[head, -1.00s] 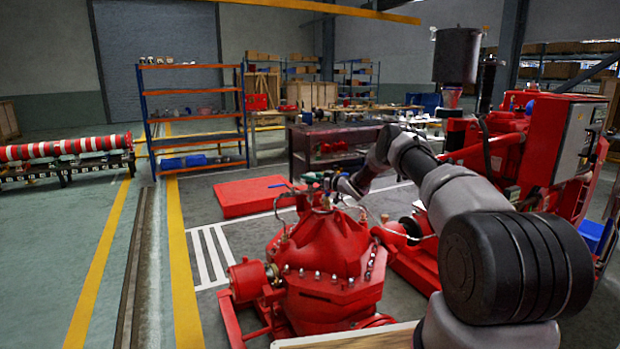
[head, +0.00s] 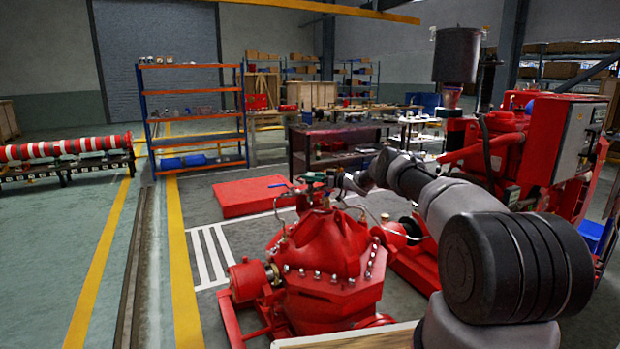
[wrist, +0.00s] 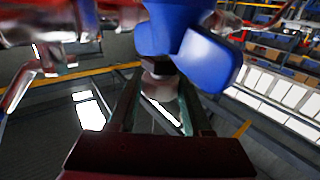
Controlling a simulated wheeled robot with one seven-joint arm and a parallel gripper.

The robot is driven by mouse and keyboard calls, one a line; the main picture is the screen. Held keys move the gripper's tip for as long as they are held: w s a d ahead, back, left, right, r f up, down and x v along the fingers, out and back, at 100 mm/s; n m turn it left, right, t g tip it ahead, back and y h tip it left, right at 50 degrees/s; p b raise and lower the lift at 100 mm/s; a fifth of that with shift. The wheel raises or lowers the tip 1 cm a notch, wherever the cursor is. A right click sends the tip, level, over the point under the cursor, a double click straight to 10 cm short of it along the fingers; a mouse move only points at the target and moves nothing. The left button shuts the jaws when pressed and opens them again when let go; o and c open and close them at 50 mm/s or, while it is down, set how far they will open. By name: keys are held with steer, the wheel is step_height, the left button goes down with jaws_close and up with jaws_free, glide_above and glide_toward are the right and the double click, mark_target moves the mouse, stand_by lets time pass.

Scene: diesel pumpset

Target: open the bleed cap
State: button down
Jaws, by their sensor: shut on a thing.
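The red pump (head: 325,245) stands at the lower middle of the head view, with small pipes and fittings on top. My gripper (head: 331,181) is at these fittings, and its fingertips are too small to make out there. In the wrist view my gripper (wrist: 158,88) has its two fingers on either side of a small, round, pale metal piece, which looks like the bleed cap (wrist: 160,86). The fingers are shut on it. A blue handle (wrist: 205,55) sits just beyond and partly above the fingertips. The cap cannot be made out in the head view.
A blue lever (head: 277,185) sticks out left of the pump top. Metal pipework (wrist: 45,60) lies close left of the fingers. The red engine and control cabinet (head: 560,140) stand right of my arm. Open floor lies left of the pump.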

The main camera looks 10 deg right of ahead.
steer(key=shift+c, duration=1.7)
jaws_free()
steer(key=shift+d, duration=0.1)
steer(key=v, duration=1)
steer(key=shift+s+d, duration=0.25)
steer(key=shift+s, duration=0.05)
